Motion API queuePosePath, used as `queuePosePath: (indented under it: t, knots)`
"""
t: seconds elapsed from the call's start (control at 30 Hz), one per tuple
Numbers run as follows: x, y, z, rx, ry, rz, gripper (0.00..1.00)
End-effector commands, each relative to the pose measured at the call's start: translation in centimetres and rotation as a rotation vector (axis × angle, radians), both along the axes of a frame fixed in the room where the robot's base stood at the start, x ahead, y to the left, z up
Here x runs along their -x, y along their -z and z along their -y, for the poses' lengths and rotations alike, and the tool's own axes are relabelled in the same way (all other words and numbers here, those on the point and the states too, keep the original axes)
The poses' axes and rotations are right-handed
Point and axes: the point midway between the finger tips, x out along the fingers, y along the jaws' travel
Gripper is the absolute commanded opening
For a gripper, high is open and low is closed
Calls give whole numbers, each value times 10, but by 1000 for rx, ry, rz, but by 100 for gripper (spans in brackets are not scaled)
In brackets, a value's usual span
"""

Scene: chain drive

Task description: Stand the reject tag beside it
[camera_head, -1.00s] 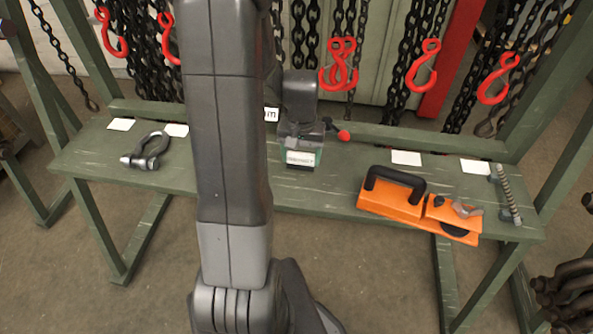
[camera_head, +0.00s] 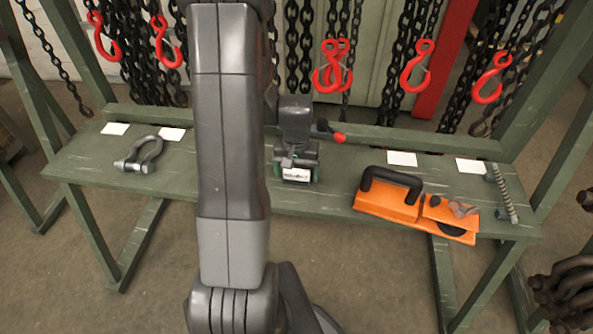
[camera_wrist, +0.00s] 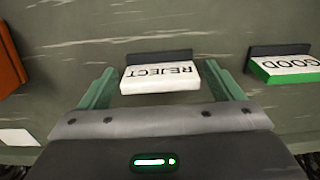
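The reject tag (camera_wrist: 160,77) is a white block lettered REJECT with a dark strip along its far edge. It shows in the wrist view between my two green fingers. My gripper (camera_wrist: 160,72) is open, one finger on each side, with narrow gaps to the tag. In the head view my gripper (camera_head: 297,166) is low over the middle of the bench, with the white tag face (camera_head: 296,175) between the fingers. A green-edged GOOD tag (camera_wrist: 287,68) lies to the right in the wrist view; I cannot make it out in the head view.
The green bench (camera_head: 240,195) holds a grey shackle (camera_head: 140,155) at left, an orange lifting magnet (camera_head: 415,208) right of centre and a threaded rod piece (camera_head: 503,192) at right. White cards (camera_head: 402,158) lie along the back. Chains with red hooks (camera_head: 417,68) hang behind.

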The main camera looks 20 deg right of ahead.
Motion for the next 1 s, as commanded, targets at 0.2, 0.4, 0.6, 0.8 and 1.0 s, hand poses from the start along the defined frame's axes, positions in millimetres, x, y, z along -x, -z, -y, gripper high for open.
queuePosePath:
  t: [0.2,0.4,0.6,0.8,1.0]
  knots:
    - [0,0,0,0,0,0,89]
    - [0,-7,0,1,0,2,89]
    - [-1,-39,0,3,0,4,89]
    - [-1,-81,1,2,0,6,89]
    - [-1,-112,0,2,0,3,89]
